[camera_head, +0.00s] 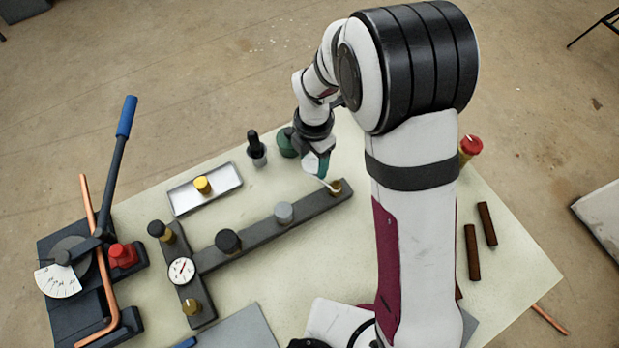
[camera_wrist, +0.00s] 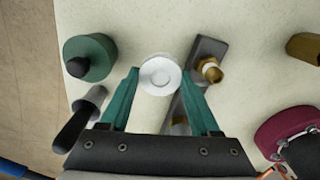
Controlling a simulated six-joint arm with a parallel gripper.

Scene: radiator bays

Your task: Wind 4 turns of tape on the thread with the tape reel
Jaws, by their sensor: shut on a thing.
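The tape reel (camera_wrist: 160,76) is a white disc held between the green fingertips of my gripper (camera_wrist: 160,80), shut on it. In the head view my gripper (camera_head: 321,168) is above the far right end of the dark bar, and only a thin white edge of the reel (camera_head: 326,184) shows. The brass threaded fitting (camera_wrist: 211,70) stands upright at the end of the bar, just right of the reel in the wrist view. A pale band shows around it, but turns cannot be counted. The fitting also shows in the head view (camera_head: 337,187).
A green pot (camera_wrist: 90,58) and a black-topped bottle (camera_head: 257,150) stand close to the gripper. The bar (camera_head: 262,228) carries grey and black caps and a gauge (camera_head: 181,270). A tray (camera_head: 224,184) lies left. A red-topped fitting (camera_head: 470,146) stands right.

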